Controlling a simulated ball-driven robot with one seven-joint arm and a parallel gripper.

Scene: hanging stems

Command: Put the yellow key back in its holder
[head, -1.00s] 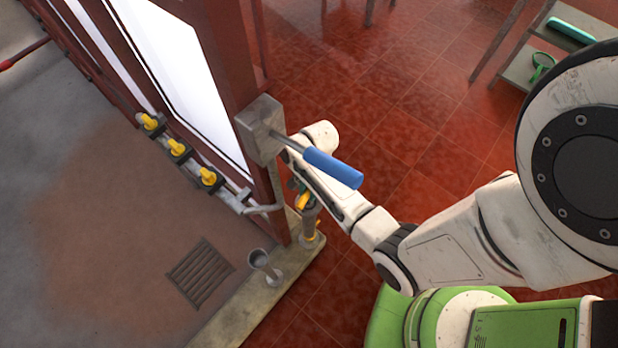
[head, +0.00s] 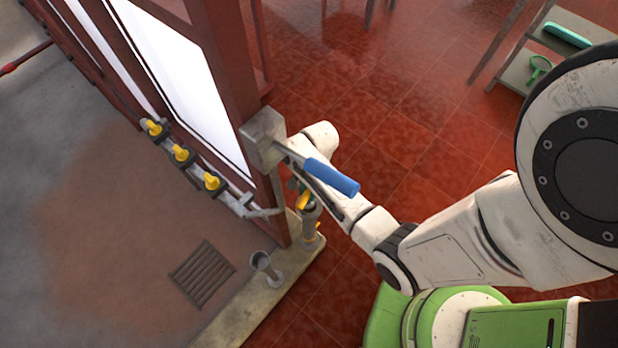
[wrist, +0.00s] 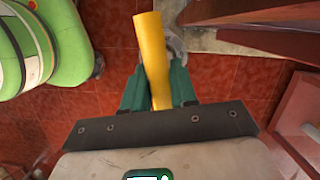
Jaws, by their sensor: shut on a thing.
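In the head view, my gripper (head: 300,190) is small and partly hidden behind the blue-handled lever, with a bit of the yellow key (head: 303,202) showing. Just below the key, a grey tubular holder (head: 311,217) with a yellow part near its base stands on the ledge. I cannot tell whether the key touches it. A second grey cup-like holder (head: 262,262) stands empty to the left on the ledge.
A grey box (head: 262,135) with a blue-handled lever (head: 332,177) sticks out from the post above my gripper. Several yellow-topped valves (head: 183,153) line a pipe on the left. A floor grate (head: 202,273) lies beside the stone ledge (head: 235,318).

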